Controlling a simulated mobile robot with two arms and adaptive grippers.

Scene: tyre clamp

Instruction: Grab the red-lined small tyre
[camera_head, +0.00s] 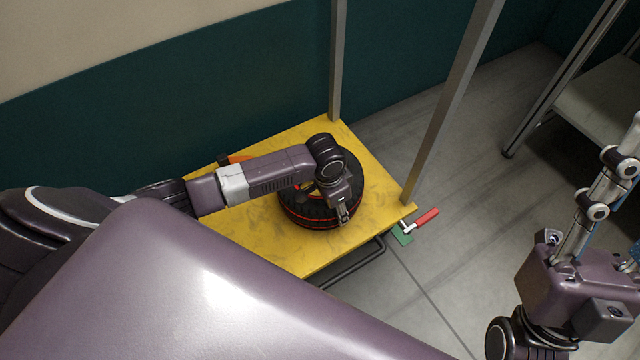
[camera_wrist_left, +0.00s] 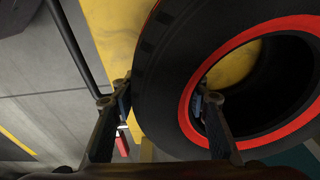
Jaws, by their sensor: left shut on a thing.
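The red-lined small tyre (camera_head: 300,212) is black with red rings and lies flat on a yellow tabletop (camera_head: 305,258). My left gripper (camera_head: 345,213) is over the tyre's right front side and hides part of it. In the left wrist view the gripper (camera_wrist_left: 163,95) straddles the tyre's wall (camera_wrist_left: 168,50): one finger is outside the tread, the other inside the red-ringed hole. It is shut on the wall. My right gripper (camera_head: 606,195) is at the right edge, away from the table, with its fingertips cut off by the frame.
A clamp with a red handle (camera_head: 426,217) and green part (camera_head: 402,237) is at the table's right corner. Grey posts (camera_head: 452,105) rise by the table. An orange object (camera_head: 238,158) lies behind my left arm. A grey shelf rack (camera_head: 600,100) stands at right.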

